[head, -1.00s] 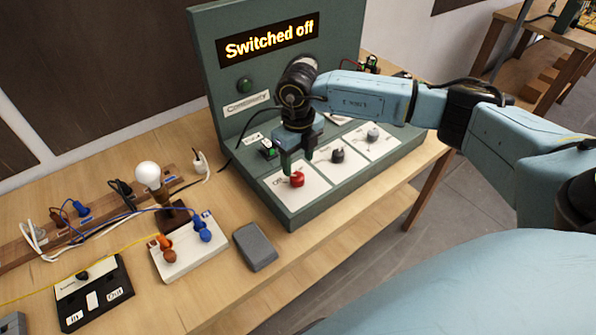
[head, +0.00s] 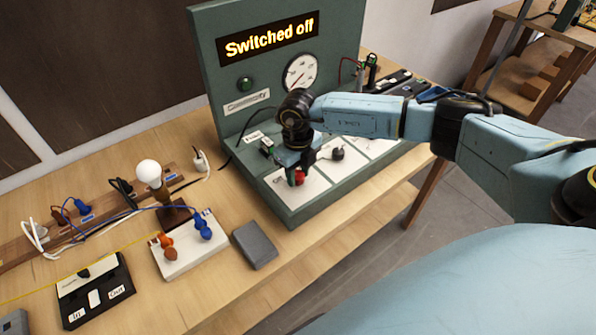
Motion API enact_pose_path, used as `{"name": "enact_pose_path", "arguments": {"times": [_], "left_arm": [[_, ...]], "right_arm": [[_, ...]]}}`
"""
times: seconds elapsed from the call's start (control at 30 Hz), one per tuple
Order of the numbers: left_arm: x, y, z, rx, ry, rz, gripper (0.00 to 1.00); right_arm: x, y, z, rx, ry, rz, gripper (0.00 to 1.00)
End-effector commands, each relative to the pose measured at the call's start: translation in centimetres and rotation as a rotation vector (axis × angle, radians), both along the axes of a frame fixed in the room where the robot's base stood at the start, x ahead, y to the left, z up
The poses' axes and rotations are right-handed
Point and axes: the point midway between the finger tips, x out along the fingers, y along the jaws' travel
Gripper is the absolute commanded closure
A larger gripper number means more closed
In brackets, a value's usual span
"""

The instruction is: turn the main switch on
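The green control panel (head: 345,200) stands on the wooden table, and its display (head: 268,39) reads "Switched off". A red knob (head: 300,179) sits on the left white plate of the panel's lower deck. It is partly hidden by my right gripper (head: 298,174). That gripper points down at the knob, with one finger on its left side and the other partly hidden behind it. I cannot tell whether the fingers touch or grip the knob. My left gripper is not in view.
A black knob (head: 337,153) sits right of the red one. A dial gauge (head: 300,73) and a green lamp (head: 245,84) are on the upright panel. A grey box (head: 255,246), a lamp bulb (head: 149,173) and a black box (head: 95,290) stand on the table to the left.

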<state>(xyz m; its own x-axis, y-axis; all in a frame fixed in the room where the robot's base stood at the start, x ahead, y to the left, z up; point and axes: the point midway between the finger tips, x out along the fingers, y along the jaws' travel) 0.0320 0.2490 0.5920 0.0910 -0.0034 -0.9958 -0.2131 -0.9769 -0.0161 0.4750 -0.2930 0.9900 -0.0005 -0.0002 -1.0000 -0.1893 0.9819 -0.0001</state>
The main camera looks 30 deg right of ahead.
Motion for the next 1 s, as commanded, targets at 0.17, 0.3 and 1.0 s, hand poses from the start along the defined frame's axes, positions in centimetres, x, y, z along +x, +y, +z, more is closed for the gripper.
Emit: {"name": "enact_pose_path", "arguments": {"times": [0.17,0.3,1.0], "left_arm": [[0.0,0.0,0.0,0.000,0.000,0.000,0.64],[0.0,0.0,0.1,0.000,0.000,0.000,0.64],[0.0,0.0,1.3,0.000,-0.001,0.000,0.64]], "right_arm": [[0.0,0.0,0.0,0.000,0.000,-0.003,0.89],[0.0,0.0,0.1,0.001,0.000,-0.023,0.89],[0.1,0.1,0.2,0.000,0.000,-0.557,0.89]]}}
